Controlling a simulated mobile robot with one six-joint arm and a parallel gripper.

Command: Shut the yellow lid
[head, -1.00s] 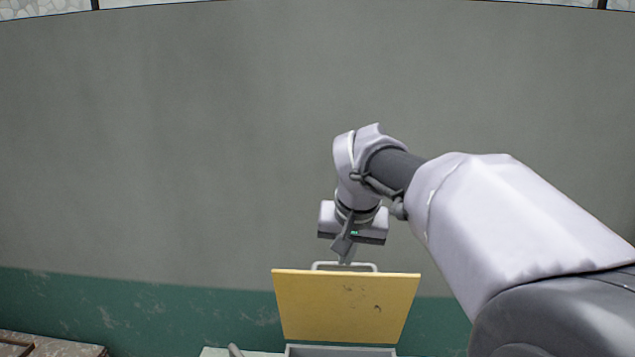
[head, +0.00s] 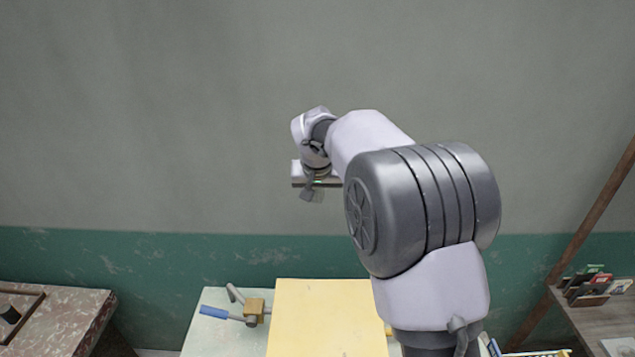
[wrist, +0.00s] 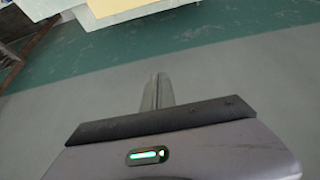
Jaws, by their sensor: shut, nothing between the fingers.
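The yellow lid (head: 322,318) shows as a broad yellow panel at the bottom of the head view, seen from above. It looks laid down, roughly level. Its near edge is cut off by the frame, and the grey box under it is hidden, so I cannot tell whether it is fully closed. Its handle is not in view. My gripper (head: 312,194) hangs in front of the wall, beyond and above the lid's far edge, clear of it. In the wrist view the fingers (wrist: 160,78) are together and empty, with a pale yellow edge at the top.
A pale table (head: 205,335) carries a tool with a blue handle (head: 214,312) and a tan block (head: 254,308), left of the lid. A stone-topped bench (head: 70,310) stands at far left. A shelf (head: 590,318) with small items is at right. The wall is behind.

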